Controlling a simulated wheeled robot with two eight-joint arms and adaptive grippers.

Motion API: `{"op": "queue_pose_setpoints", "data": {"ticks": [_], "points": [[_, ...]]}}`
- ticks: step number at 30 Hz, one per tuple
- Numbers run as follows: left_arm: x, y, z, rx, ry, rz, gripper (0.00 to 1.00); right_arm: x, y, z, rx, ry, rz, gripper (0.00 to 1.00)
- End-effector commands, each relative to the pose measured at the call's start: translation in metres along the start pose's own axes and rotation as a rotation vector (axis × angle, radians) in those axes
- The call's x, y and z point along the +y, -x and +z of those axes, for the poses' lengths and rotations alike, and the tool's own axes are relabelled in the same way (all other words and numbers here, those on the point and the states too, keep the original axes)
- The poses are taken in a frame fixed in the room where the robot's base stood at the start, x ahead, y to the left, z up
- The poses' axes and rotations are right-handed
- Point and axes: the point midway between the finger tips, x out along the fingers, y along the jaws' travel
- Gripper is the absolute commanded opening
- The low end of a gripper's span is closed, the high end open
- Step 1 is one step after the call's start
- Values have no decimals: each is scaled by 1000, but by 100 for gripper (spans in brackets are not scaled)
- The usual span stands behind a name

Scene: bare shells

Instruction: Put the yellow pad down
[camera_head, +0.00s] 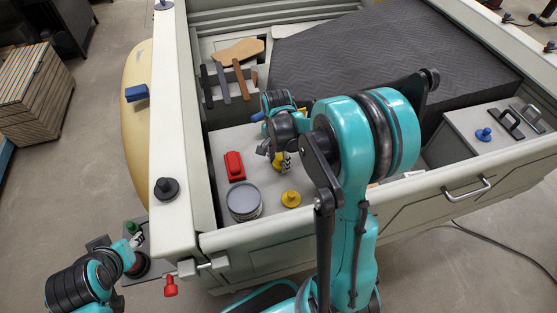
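The yellow pad (291,199) is a round disc with a knob on top. It rests flat on the pale floor of the truck-bed-like shell, right of a grey-topped round tin (244,202). My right gripper (274,158) is above and slightly left of the pad, apart from it. Its fingers look spread, with a small yellow patch by them that I cannot identify. My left gripper (137,242) is outside the shell at lower left, near a dark round thing with a green top (132,227); its fingers are too small to judge.
A red block-like object (234,166) stands behind the tin. A black knobbed pad (166,188) and a blue block (136,93) sit by the left rim. A blue knobbed pad (484,134) is on the right ledge. Brushes (222,83) lie at the back. Shell walls (176,120) surround the floor.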

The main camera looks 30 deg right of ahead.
Motion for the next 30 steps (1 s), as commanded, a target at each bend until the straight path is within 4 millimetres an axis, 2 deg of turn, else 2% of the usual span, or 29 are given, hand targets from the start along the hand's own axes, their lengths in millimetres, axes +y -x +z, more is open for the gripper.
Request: {"op": "queue_pose_setpoints", "data": {"ticks": [10,14,17,24,30], "points": [[0,1,0,0,0,0,40,0,1,0,0,0,0,63],[0,4,-3,0,0,0,40,0,9,0,0,0,0,63],[0,9,-6,0,0,0,40,0,26,0,0,0,0,63],[0,21,-15,0,0,0,40,0,81,0,0,0,0,63],[0,27,-19,0,0,0,40,0,112,0,0,0,0,63]]}}
